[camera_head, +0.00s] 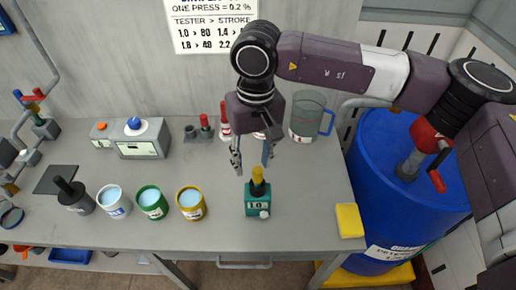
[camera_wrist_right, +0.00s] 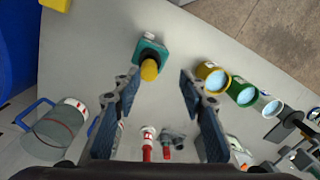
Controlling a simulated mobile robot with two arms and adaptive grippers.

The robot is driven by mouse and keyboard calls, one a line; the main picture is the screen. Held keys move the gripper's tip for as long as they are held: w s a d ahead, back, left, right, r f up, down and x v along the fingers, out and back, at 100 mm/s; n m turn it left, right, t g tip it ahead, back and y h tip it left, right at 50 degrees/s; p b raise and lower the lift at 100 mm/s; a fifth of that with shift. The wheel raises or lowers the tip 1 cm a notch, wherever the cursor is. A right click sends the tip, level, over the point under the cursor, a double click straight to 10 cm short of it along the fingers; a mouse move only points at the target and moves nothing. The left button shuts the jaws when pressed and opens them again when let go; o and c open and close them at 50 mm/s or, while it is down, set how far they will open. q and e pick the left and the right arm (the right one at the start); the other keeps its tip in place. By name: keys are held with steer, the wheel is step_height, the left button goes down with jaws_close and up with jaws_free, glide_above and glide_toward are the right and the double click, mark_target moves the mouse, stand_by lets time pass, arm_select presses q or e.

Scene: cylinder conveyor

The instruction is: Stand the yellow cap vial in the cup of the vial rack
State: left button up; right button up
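The yellow cap vial (camera_head: 257,181) stands upright in a teal block (camera_head: 257,207) marked 1.0 near the table's middle. It also shows in the right wrist view (camera_wrist_right: 149,70), with the teal block (camera_wrist_right: 151,50) around its lower part. My right gripper (camera_head: 252,164) is open and empty, pointing down just above and behind the vial. In the right wrist view, the open fingers (camera_wrist_right: 159,79) are spread, with the yellow cap just beyond their tips. A small grey stand (camera_head: 197,134) with a red-topped piece, apparently the vial rack, is at the back. My left gripper is out of view.
Cups with white (camera_head: 114,202), green (camera_head: 152,202) and yellow (camera_head: 191,203) bodies stand left of the teal block. A yellow sponge-like block (camera_head: 349,221) lies right. A clear jug (camera_head: 307,116) and a red-and-white bottle (camera_head: 225,121) stand behind. A blue drum (camera_head: 395,205) flanks the table.

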mark_target(258, 170)
steer(key=shift+w+d+r+h, duration=0.15)
steer(key=shift+w+d+h, duration=0.2)
steer(key=shift+d, duration=0.2)
steer(key=shift+w+d, duration=0.1)
step_height(258, 170, down, 6)
steer(key=p, duration=0.3)
steer(key=shift+f, duration=0.85)
jaws_close()
